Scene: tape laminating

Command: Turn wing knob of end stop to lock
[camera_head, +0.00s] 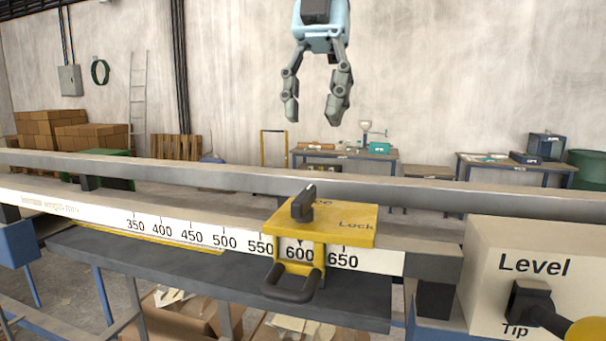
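The yellow end stop (350,222) sits on the white ruler rail in the middle of the camera_head view, with its pointer at about 600. Its dark wing knob (303,204) stands on the top plate, near the partly hidden other label and left of the word "Lock". A dark loop handle (292,288) hangs at its front. My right gripper (312,112) hangs at the top centre, above and apart from the end stop. Its two fingers are spread, with nothing between them. My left gripper is not in view.
The ruler rail (205,236) runs across the view, with a grey bar (180,172) behind it. A beige box (550,262) marked "Level" and "Tip", with a dark lever (535,306), stands at the right. The space between my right gripper and the end stop looks clear.

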